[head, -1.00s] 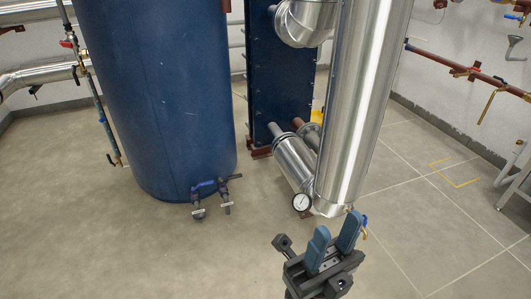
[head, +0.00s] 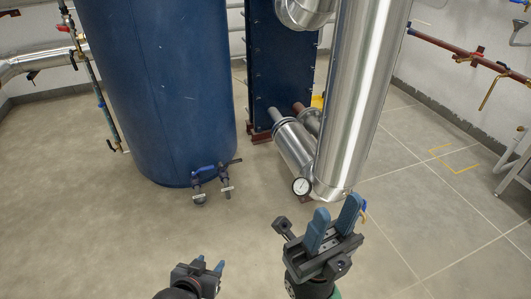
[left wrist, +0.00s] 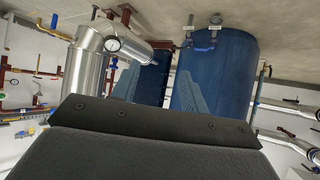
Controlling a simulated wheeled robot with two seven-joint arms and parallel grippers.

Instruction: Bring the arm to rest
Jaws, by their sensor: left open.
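The task names no other object.
A blue tank (head: 160,100) with a drain valve (head: 212,178) stands at the left. A dark blue plate exchanger (head: 280,70) and a thick silver pipe (head: 362,90) with a gauge (head: 301,187) stand at the centre. The grey floor (head: 90,220) is open in front.

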